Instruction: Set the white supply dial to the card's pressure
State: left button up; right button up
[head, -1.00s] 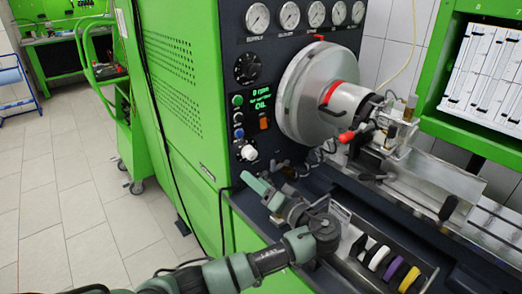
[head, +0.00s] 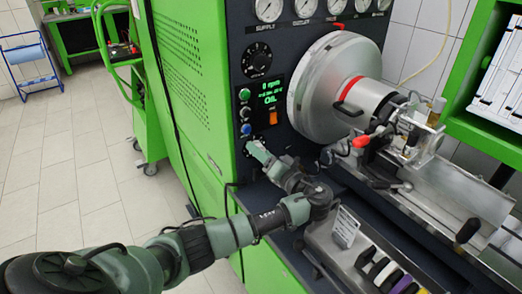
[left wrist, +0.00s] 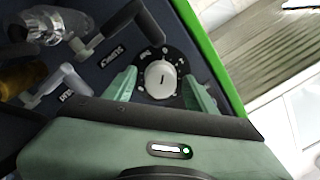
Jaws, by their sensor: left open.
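The white supply dial (left wrist: 160,80) shows in the left wrist view on the dark panel, with a dark line on its face and marks around it. My left gripper (left wrist: 161,92) is open, with one green finger on each side of the dial; I cannot tell whether they touch it. In the head view my left gripper (head: 257,150) is at the panel's lower left and hides the dial. The supply gauge (head: 270,9) is at the top, cut by the frame edge. A small white card (head: 346,226) stands by the tray; its print is too small to read. My right gripper is out of view.
A green display (head: 271,93) reads 0 rpm and OIL. Buttons (head: 245,112) sit just above the gripper. The large silver drum (head: 333,88) and its red-handled fitting are to the right. In the left wrist view, fittings and levers (left wrist: 122,30) lie close left of the fingers.

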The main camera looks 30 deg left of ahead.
pick_arm(q)
jog(key=shift+a, duration=0.2)
grip_shut()
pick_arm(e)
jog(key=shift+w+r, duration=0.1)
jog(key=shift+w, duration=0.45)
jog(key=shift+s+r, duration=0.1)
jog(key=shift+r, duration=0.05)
